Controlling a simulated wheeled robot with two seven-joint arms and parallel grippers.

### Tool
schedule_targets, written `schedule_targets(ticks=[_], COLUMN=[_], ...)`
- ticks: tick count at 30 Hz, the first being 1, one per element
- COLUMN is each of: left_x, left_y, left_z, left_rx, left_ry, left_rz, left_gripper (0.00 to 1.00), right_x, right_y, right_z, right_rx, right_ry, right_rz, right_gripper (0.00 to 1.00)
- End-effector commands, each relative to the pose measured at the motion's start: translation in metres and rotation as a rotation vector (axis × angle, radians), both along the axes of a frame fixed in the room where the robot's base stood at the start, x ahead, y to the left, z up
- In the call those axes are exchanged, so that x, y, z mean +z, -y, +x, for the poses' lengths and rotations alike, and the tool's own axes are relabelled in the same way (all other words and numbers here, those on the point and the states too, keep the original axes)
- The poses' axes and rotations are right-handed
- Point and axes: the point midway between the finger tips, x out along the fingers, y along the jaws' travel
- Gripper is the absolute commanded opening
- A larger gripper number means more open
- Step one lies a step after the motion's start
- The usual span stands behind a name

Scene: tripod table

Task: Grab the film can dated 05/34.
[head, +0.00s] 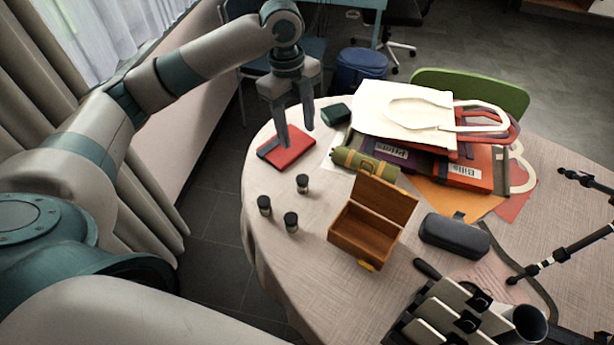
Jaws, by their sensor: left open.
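One film can (302,184) is the farthest back, one film can (264,205) is at the left, and one film can (291,221) is nearest. Any dates on them are too small to read, so I cannot tell which is 05/34. My left gripper (296,138) is open and empty, pointing down above the red notebook, behind the cans and apart from them. My right gripper is not in view.
An open, empty wooden box (365,238) stands right of the cans. A red notebook (287,148), a green roll (365,163), bags and folders (404,112) lie behind. A dark case (454,236) and a tripod (540,268) are at the right. The table's left edge is close to the cans.

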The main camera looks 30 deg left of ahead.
Motion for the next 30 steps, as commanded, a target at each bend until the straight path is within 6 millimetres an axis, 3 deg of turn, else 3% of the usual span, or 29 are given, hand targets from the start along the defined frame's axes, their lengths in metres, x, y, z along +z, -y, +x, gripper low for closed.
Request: schedule_targets(ticks=[11,16,30], left_x=[0.000,-0.010,-0.087], left_y=[0.000,0.001,0.010], left_z=[-0.002,-0.002,-0.006], left_rx=[-0.007,-0.006,-0.004], left_ry=[-0.005,-0.008,-0.008], left_rz=[0.004,0.004,0.003], left_gripper=[0.49,0.49,0.49], right_x=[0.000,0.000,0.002], right_y=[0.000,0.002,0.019], right_z=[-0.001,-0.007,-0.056], right_rx=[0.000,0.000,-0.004], right_ry=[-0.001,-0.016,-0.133], right_rz=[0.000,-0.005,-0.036], right_gripper=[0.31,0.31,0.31])
